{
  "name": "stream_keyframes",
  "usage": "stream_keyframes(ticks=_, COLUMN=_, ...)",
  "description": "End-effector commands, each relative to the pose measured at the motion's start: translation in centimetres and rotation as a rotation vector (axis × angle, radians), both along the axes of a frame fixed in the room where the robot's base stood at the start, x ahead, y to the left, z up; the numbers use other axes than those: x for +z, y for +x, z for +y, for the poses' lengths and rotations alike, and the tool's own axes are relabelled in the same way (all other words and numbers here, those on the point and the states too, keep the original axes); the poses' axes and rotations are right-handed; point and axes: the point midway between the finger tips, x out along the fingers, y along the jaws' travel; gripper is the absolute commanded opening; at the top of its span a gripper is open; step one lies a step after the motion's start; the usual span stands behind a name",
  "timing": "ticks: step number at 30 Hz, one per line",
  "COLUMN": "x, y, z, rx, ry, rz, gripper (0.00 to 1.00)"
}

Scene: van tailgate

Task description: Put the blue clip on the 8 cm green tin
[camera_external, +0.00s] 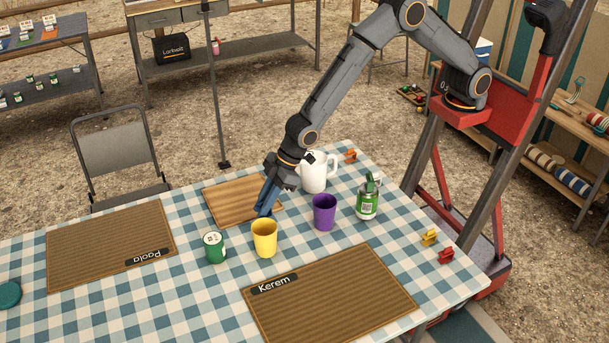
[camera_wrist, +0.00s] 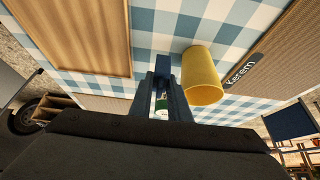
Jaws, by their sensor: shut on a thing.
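My gripper (camera_external: 265,207) points down behind the yellow cup, near the front right edge of the wooden board. In the wrist view, my gripper (camera_wrist: 162,88) is shut on the blue clip (camera_wrist: 162,67), a small blue block between the fingertips. In the outside view the clip is hard to tell from the blue fingers. A short green tin (camera_external: 215,247) with a pale lid stands left of the yellow cup, apart from the gripper. It seems to show in part between the fingers in the wrist view (camera_wrist: 162,104). Another green tin (camera_external: 367,205) with a green top piece stands at right.
The yellow cup (camera_external: 265,238) stands close in front of the gripper. A purple cup (camera_external: 324,212) and white jug (camera_external: 314,174) stand to its right. The wooden board (camera_external: 225,201) is bare. Orange (camera_external: 350,156), yellow (camera_external: 430,237) and red (camera_external: 446,255) clips lie at right.

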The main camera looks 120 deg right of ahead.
Motion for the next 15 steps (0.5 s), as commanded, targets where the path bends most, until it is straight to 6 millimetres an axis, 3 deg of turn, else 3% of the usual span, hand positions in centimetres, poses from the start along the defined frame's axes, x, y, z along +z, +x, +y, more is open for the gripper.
stream_keyframes(ticks=1, x=-0.1, y=1.7, z=0.2, rx=0.002, ry=-0.001, rz=-0.004, gripper=0.00)
stream_keyframes(ticks=8, x=1.9, y=7.3, z=1.1, rx=0.004, ry=-0.005, rz=0.001, gripper=0.00)
stream_keyframes(ticks=15, x=5.5, y=13.0, z=2.2, rx=0.003, ry=-0.012, rz=0.004, gripper=0.00)
